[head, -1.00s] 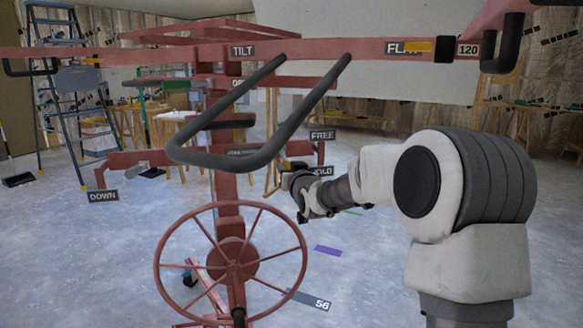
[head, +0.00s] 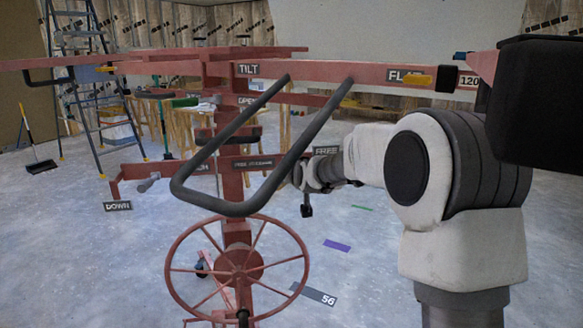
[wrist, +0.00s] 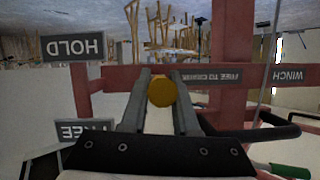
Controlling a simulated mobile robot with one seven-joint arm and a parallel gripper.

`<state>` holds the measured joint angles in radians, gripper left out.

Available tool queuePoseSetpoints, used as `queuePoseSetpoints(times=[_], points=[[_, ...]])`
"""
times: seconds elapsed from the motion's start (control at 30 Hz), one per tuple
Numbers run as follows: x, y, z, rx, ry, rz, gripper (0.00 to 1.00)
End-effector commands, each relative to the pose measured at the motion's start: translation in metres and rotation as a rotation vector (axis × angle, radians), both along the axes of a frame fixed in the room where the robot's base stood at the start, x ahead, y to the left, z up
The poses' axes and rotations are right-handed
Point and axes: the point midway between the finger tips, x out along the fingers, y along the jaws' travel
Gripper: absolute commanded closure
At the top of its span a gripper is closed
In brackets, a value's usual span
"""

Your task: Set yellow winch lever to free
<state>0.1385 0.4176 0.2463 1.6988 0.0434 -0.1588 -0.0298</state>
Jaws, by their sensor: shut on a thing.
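The wrist view is upside down. In it my gripper (wrist: 161,78) has its two fingers on either side of a round yellow knob (wrist: 162,93), the end of the winch lever, and is shut on it. The lever's shaft is hidden behind the knob. The HOLD label (wrist: 79,46) is at upper left and the FREE label (wrist: 85,130) at lower left, partly covered by the gripper body. In the head view the FREE label (head: 327,151) shows just above my wrist. The yellow knob and fingertips cannot be made out there.
A dark U-shaped bar (head: 235,207) and a red spoked wheel (head: 237,268) stand in front of the red lift mast (head: 232,185). A blue ladder (head: 90,80) stands far left.

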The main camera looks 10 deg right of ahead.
Motion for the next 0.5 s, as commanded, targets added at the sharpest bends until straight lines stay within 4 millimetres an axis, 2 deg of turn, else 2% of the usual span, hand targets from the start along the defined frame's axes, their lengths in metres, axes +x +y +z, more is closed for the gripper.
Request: queuePoseSetpoints(times=[0.33, 0.37, 0.5], points=[[0.0003, -0.0005, 0.002, 0.0, 0.003, -0.001, 1.0], [0.0003, -0.0005, 0.002, 0.0, 0.003, -0.001, 0.7], [0.0002, -0.0004, 0.0016, 0.0, 0.003, -0.001, 0.44]])
